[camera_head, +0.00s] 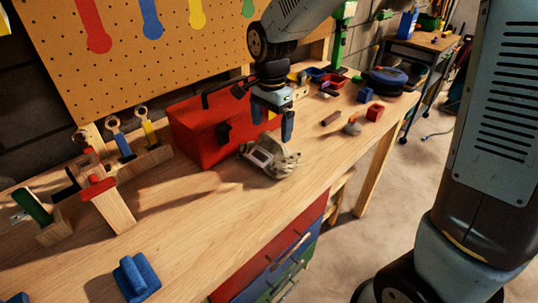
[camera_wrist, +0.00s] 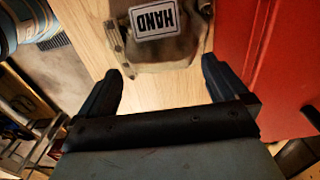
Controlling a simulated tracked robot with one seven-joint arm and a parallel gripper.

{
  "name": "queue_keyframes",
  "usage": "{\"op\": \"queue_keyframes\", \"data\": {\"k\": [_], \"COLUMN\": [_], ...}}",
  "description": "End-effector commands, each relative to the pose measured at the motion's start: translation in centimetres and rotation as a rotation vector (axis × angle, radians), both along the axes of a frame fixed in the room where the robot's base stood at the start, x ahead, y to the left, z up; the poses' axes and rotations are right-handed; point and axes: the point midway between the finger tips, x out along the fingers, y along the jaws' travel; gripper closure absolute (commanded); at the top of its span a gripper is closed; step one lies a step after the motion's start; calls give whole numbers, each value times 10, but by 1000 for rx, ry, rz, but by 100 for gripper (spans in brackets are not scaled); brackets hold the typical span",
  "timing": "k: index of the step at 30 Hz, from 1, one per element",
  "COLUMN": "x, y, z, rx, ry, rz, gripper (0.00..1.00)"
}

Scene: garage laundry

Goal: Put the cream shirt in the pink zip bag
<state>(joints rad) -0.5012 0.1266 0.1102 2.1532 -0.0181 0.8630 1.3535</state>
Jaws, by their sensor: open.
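A crumpled beige-khaki cloth item (camera_head: 283,165) lies on the wooden workbench, in front of the red toolbox. In the wrist view this cloth item (camera_wrist: 180,52) has small metal studs and a white label reading HAND. I cannot tell for sure that it is the cream shirt. No pink zip bag shows in either view. My gripper (camera_head: 271,127) is above and just behind the cloth item, pointing down. In the wrist view my gripper (camera_wrist: 163,72) has its fingers spread and nothing between them, with the cloth item beyond the fingertips.
The red toolbox (camera_head: 205,130) stands close beside my gripper. Wooden tool holders (camera_head: 110,205) and a blue block (camera_head: 137,278) are at the left. Small coloured blocks (camera_head: 374,112) lie at the right. The front middle of the workbench (camera_head: 215,225) is clear.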

Motion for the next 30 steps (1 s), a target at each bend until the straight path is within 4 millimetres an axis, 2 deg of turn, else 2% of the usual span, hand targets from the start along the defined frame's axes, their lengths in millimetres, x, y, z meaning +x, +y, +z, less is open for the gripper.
{"op": "queue_keyframes", "data": {"k": [9, 12, 21, 30], "x": [1, 1, 1, 1], "y": [0, 0, 0, 0], "z": [-40, -47, -50, -50], "rx": [-1, -1, 1, 0], "ry": [1, 1, -1, 0], "rz": [1, 2, 2, 2], "gripper": [0, 0, 1, 30]}}
